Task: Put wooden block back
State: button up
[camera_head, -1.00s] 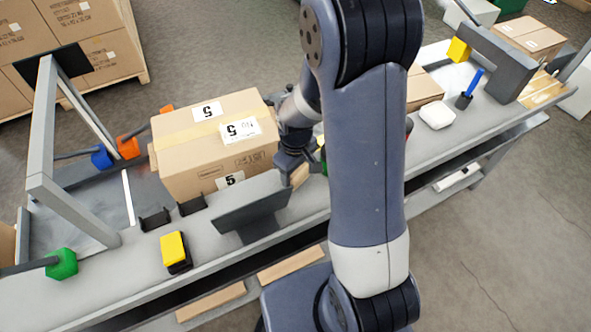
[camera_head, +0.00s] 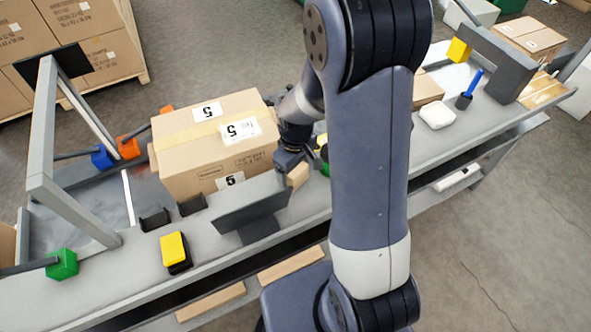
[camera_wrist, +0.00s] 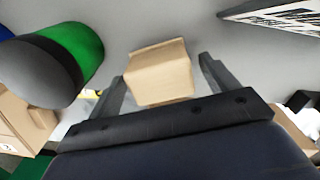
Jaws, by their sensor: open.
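The wooden block (camera_head: 298,175) is a small light-tan piece beside the right end of the dark slanted plate on the workbench. In the wrist view the wooden block (camera_wrist: 160,75) shows between the two fingers, with a gap visible on each side. My gripper (camera_head: 287,160) is open and points down just at the block in the head view. In the wrist view my gripper (camera_wrist: 163,72) has its fingers spread to the left and right of the block. How far down the fingers reach along it is hard to tell.
A large cardboard box (camera_head: 215,145) stands close left of my gripper. The dark slanted plate (camera_head: 250,205) is in front of it. A green cylinder (camera_wrist: 75,50) is close at left in the wrist view. A yellow-topped black item (camera_head: 175,250) sits farther left on the bench.

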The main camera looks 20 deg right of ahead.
notch_tip(320, 180, up, 11)
jog(key=shift+p, duration=0.3)
jog(key=shift+f, duration=0.15)
notch_tip(320, 180, down, 12)
jog(key=shift+s+b, duration=0.1)
jog(key=shift+b, duration=0.3)
jog(key=shift+r, duration=1.75)
jog(key=shift+f, duration=0.1)
